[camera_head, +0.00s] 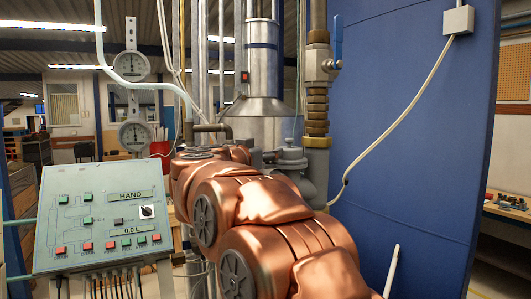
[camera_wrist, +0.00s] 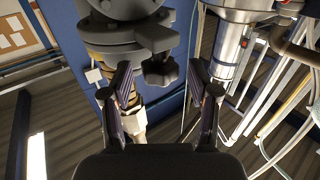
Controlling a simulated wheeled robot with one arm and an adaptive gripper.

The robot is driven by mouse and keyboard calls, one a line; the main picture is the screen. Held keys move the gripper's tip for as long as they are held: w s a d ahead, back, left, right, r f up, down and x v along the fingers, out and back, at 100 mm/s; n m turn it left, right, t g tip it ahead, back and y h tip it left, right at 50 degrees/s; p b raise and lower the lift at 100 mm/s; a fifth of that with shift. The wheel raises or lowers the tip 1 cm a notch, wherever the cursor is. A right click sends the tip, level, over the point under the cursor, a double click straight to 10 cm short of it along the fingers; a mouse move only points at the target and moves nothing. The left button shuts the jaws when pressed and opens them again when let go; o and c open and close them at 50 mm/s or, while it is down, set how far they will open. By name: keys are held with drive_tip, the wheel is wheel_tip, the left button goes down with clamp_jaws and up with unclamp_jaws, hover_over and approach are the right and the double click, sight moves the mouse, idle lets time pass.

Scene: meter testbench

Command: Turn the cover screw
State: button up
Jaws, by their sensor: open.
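The cover screw (camera_wrist: 161,70) shows in the wrist view as a dark knob with lobes, at the edge of a dark grey round meter body (camera_wrist: 118,40). My gripper (camera_wrist: 160,76) is open, with one finger to the left of the screw and one to the right. The screw appears between the fingertips in the picture; I cannot tell how far away it is, and no contact shows. In the head view a grey meter-like body (camera_head: 291,158) stands just beyond my copper-coloured arm. My arm hides the gripper there, and I cannot make out the screw.
A control panel (camera_head: 105,215) with buttons stands at the left. A blue wall panel (camera_head: 420,110) rises at the right. A vertical pipe with a blue-handled valve (camera_head: 318,65) stands behind my arm. Two round gauges (camera_head: 131,66) hang at the back left.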

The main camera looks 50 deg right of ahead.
clamp_jaws()
idle(0.6)
